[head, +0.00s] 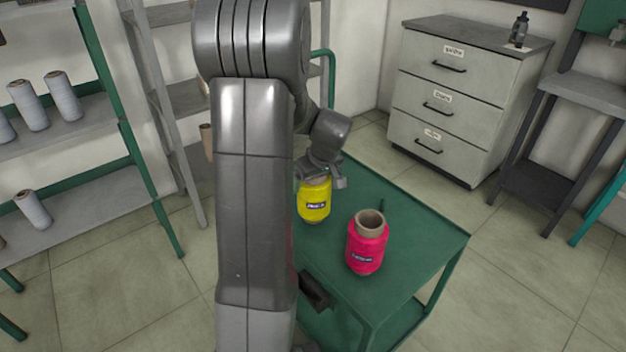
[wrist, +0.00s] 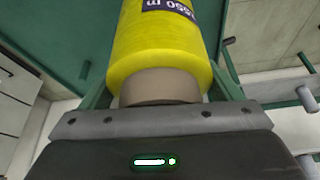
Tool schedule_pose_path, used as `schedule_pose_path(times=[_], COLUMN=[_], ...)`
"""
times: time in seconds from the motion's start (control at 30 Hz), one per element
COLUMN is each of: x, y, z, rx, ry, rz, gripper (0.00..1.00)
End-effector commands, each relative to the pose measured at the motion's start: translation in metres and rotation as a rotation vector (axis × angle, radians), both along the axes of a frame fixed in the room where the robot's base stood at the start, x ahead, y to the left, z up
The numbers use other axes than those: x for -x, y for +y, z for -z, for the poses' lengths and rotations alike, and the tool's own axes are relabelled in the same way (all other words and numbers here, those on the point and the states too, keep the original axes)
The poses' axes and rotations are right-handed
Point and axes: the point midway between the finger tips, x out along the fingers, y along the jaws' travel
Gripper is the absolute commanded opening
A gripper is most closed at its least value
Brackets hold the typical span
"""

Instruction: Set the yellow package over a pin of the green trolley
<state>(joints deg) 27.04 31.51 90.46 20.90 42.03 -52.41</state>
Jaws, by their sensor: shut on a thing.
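The yellow package (head: 314,201) hangs upright below my gripper (head: 319,176), over the far left part of the green trolley (head: 420,237). In the wrist view the yellow package (wrist: 160,60) shows its dark label, and its brown tube end (wrist: 160,88) sits between the fingers. My gripper is shut on that tube end. One thin dark pin (head: 382,205) stands on the trolley top behind the pink package (head: 367,243). Whether the yellow package touches the trolley top or a pin below it cannot be told; my arm hides the trolley's left side.
The pink package stands upright on the trolley, right of and nearer than the yellow one. A grey drawer cabinet (head: 440,105) stands behind. A shelf rack with grey spools (head: 62,97) is at left, and a side table (head: 585,92) at right.

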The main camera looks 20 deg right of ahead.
Motion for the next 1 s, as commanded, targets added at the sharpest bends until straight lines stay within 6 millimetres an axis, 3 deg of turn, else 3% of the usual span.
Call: schedule_pose_path(times=[0.27,0.77,0.8,0.87,1.0], x=[0.0,0.0,0.0,0.0,0.0], y=[0.0,0.0,0.0,0.0,0.0], z=[0.019,0.018,0.018,0.018,0.019], rx=[0.0,0.001,0.001,0.0,0.0], ry=[0.0,-0.001,-0.001,-0.001,0.0], rz=[0.0,0.0,0.0,0.0,0.0], gripper=[0.54,0.54,0.93,1.0,1.0])
